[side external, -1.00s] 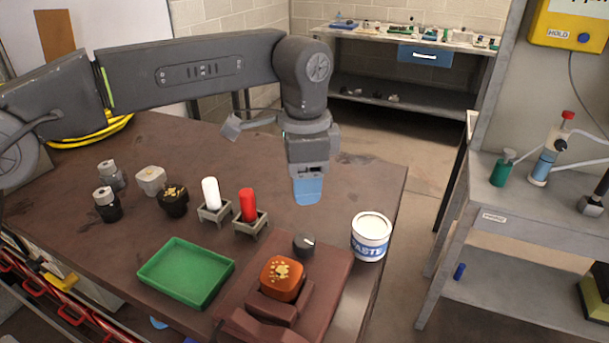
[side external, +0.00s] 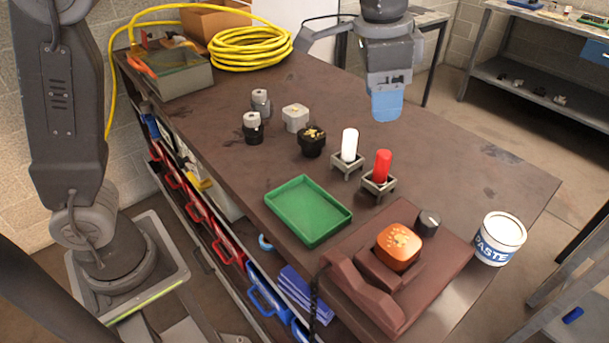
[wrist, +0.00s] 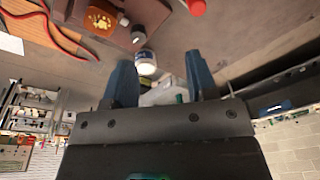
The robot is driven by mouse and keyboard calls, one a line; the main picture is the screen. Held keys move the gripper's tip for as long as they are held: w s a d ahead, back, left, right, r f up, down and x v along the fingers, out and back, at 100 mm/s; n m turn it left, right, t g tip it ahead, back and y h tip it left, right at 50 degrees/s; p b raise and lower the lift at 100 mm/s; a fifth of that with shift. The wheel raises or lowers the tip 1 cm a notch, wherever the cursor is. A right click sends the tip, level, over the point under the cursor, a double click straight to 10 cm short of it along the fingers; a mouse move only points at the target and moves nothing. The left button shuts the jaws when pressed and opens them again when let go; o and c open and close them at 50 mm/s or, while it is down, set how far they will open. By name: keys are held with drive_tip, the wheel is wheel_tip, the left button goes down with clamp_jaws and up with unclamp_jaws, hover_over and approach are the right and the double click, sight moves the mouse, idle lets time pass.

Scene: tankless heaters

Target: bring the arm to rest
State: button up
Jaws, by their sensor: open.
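My gripper (side external: 386,105) hangs over the back part of the brown workbench (side external: 480,200), behind the white and red cylinders, with its blue fingertips pointing down. In the wrist view my gripper (wrist: 166,80) shows two blue fingers apart with nothing held between them. The fingers appear clear of every object on the bench. The paste tub (wrist: 146,60) and the orange-topped block (wrist: 100,20) show beyond the fingers in the wrist view.
A white cylinder (side external: 349,145) and a red one (side external: 382,166) stand in small holders. A green tray (side external: 308,210), an orange-topped block (side external: 398,247) on a brown fixture and a paste tub (side external: 498,238) lie nearer. A yellow hose coil (side external: 250,48) lies at the back left.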

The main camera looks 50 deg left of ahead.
drive_tip(key=s+a+n+t, duration=0.2)
drive_tip(key=s+a+n, duration=0.2)
drive_tip(key=s+a, duration=0.7)
drive_tip(key=s+a+f+n+t, duration=0.2)
drive_tip(key=s+a+f+n, duration=0.2)
drive_tip(key=s, duration=0.5)
wheel_tip(320, 180, down, 3)
drive_tip(key=shift+a+r+y, duration=0.15)
drive_tip(key=shift+a+y, duration=0.15)
